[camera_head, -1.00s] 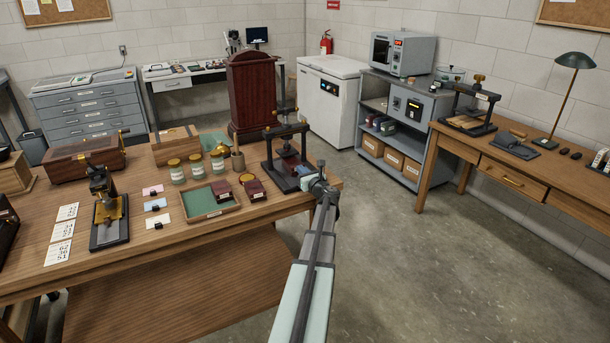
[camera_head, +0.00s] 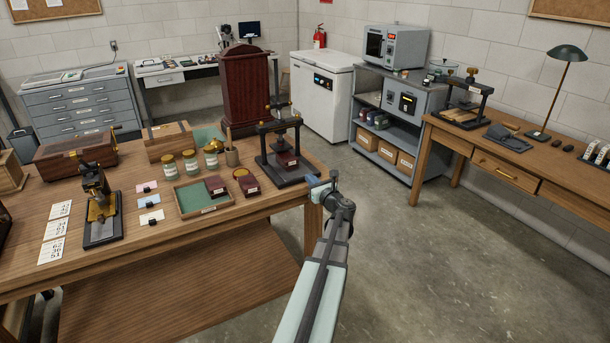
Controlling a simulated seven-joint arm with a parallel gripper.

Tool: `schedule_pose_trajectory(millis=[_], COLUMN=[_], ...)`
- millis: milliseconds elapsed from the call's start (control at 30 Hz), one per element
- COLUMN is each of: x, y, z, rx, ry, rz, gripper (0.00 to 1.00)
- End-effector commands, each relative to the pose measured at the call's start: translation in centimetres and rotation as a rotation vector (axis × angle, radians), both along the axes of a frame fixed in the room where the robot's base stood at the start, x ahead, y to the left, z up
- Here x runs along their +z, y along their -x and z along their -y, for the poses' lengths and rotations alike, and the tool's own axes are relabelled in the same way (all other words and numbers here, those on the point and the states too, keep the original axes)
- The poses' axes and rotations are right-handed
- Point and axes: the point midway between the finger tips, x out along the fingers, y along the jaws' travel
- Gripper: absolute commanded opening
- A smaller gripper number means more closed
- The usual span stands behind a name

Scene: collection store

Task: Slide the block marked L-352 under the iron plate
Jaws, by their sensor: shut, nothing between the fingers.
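A black screw press (camera_head: 262,150) stands at the right end of the near wooden table. A dark red block (camera_head: 288,161) with a pale label sits on its base, low between the posts. The press's iron plate is too small and dark to tell apart from the block. Two more dark red blocks lie to the left, one in a green-lined tray (camera_head: 215,184) and one beside it (camera_head: 248,187). No label is readable, so I cannot tell which is L-352. My gripper (camera_head: 313,184) is shut and empty, just right of the press base, at the table's right edge.
A brass and black instrument (camera_head: 97,205) stands further left. A tall red wooden cabinet (camera_head: 246,92) is behind. Another press (camera_head: 466,100) is on the right table. The floor between the tables is clear.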

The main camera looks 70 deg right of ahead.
Motion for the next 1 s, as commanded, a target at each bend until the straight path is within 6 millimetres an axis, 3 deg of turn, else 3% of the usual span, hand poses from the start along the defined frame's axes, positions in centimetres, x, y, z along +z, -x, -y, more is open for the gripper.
schedule_pose_trajectory(millis=[200,567,767,867,1000], x=[0.0,0.0,0.1,1.7,5.5], y=[1.4,1.5,0.4,-1.5,-4.2], z=[-1.4,-1.5,-1.7,-1.9,-1.4], rx=[-0.001,0.000,0.015,0.039,0.074], ry=[0.000,0.000,0.001,0.022,0.071], rz=[0.000,0.000,0.001,0.001,0.002], gripper=[0.00,0.00,0.19,0.29,0.42])
